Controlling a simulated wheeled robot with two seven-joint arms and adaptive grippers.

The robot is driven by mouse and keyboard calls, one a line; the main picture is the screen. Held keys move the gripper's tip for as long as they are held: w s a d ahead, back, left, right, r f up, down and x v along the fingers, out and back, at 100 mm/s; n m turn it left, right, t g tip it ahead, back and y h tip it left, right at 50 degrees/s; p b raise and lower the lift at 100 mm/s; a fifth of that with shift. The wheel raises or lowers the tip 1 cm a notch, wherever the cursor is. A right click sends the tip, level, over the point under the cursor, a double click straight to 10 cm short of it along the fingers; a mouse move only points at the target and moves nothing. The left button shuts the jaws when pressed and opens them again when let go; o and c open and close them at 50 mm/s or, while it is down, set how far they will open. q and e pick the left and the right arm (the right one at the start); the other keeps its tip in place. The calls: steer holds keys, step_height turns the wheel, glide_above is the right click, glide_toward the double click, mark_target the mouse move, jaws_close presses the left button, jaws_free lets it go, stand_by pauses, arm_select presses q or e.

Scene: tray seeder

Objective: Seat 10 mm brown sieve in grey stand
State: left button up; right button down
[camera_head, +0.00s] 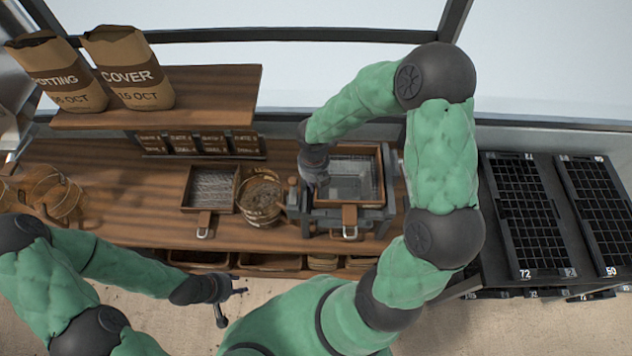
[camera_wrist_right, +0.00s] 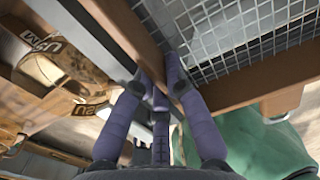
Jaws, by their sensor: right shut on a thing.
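A brown wooden-framed sieve (camera_head: 378,178) with coarse mesh lies in or just over the grey stand (camera_head: 376,214), its tab and metal loop facing the front. I cannot tell whether it rests fully down. My right gripper (camera_head: 316,180) is shut on the sieve's left frame side. In the right wrist view, the fingers (camera_wrist_right: 158,88) pinch the brown frame (camera_wrist_right: 262,95) beside a grey rail of the stand (camera_wrist_right: 100,35); the mesh is at upper right. The fingers hide part of the frame. My left gripper (camera_head: 232,294) is open and empty in front of the bench.
A second brown sieve (camera_head: 187,190) and a round basket (camera_head: 262,212) stand left of the stand. More baskets (camera_head: 45,190) are at far left. A shelf (camera_head: 215,95) holds two paper sacks (camera_head: 130,70). Black cell trays (camera_head: 530,215) lie at right.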

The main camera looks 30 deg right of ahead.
steer(key=shift+s+a+f, duration=0.2)
steer(key=shift+a+f, duration=0.15)
steer(key=c, duration=1.2)
jaws_free()
steer(key=shift+w, duration=0.1)
steer(key=shift+r, duration=0.1)
